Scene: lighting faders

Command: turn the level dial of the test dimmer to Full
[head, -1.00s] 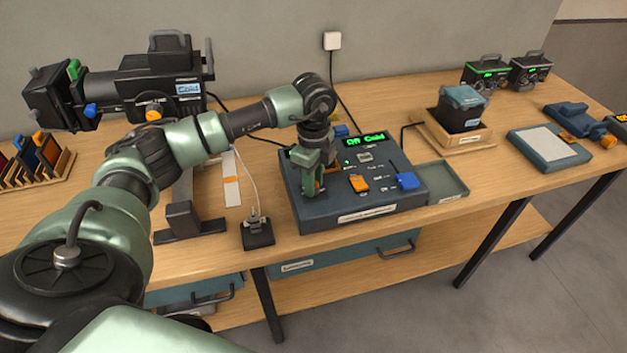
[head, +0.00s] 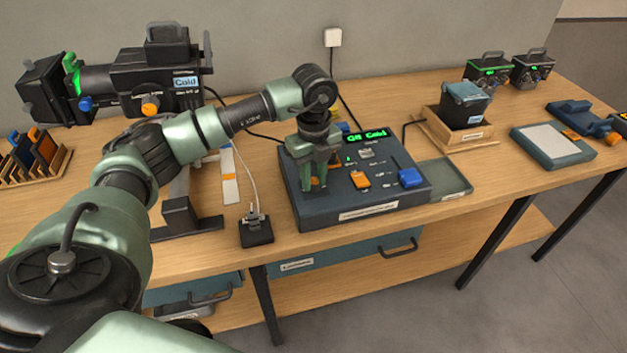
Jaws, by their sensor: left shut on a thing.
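A dark console (head: 350,212) with a green display (head: 366,135) that seems to read "Off Cold" stands on the bench. My left gripper (head: 315,184) points down over the left part of its top. It is shut on an orange knob (head: 315,181), which shows only as a small patch between the fingers. Most of this knob and its markings are hidden, so I cannot tell where it points. Another orange control (head: 360,180) and a blue control (head: 410,177) sit free to the right. My right gripper is out of view.
A lamp (head: 150,85) on a stand is at the left, with a small dark block (head: 256,230) before the console. A shallow tray (head: 445,180) adjoins the console's right side. A wooden holder (head: 455,140) with a dark box stands beyond it.

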